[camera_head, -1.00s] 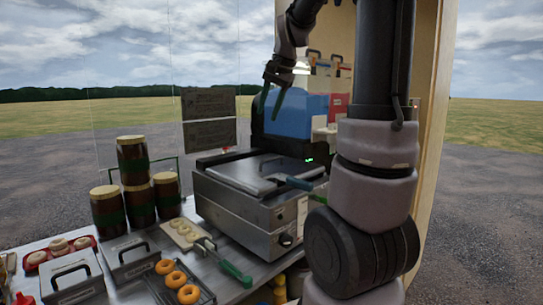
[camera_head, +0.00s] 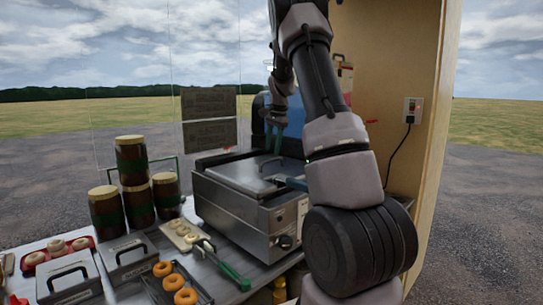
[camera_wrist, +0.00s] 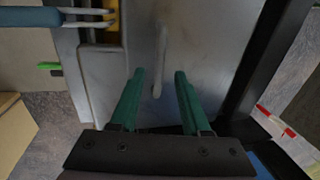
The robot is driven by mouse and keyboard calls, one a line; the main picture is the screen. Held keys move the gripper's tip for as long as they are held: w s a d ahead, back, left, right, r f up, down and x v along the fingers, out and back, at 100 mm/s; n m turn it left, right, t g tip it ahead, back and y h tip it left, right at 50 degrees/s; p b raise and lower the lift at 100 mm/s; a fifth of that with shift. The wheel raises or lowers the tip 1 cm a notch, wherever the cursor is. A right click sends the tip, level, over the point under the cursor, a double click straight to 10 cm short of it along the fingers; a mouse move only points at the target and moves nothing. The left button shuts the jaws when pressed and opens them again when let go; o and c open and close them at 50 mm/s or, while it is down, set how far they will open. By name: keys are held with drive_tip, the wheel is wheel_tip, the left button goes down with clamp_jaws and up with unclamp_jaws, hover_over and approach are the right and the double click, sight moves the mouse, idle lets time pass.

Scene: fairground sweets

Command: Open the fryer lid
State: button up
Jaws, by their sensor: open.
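The fryer (camera_head: 235,212) is a steel box on the counter, and its flat grey lid (camera_head: 232,173) is shut. A bar handle (camera_head: 268,166) stands on the lid. In the wrist view, the pale lid handle (camera_wrist: 160,60) lies ahead of and between my fingertips, on the grey lid (camera_wrist: 128,45). My gripper (camera_head: 274,150) is above the lid's back right part, with its green fingers pointing down. The wrist view shows my gripper (camera_wrist: 159,76) open, with nothing held.
Several brown barrels (camera_head: 133,160) are stacked at left. Doughnuts (camera_head: 178,283), lidded steel bins (camera_head: 128,257) and green-handled tongs (camera_head: 228,272) lie in front. A blue box (camera_head: 263,130) is behind my gripper. A wooden wall (camera_head: 385,80) with a socket (camera_head: 412,108) stands at right.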

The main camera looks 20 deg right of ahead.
sight(272, 160)
drive_tip(key=shift+w+a+f, duration=0.1)
drive_tip(key=shift+w+f, duration=0.05)
drive_tip(key=shift+f, duration=0.75)
drive_tip(key=shift+w+f, duration=0.15)
drive_tip(key=shift+f, duration=0.75)
clamp_jaws()
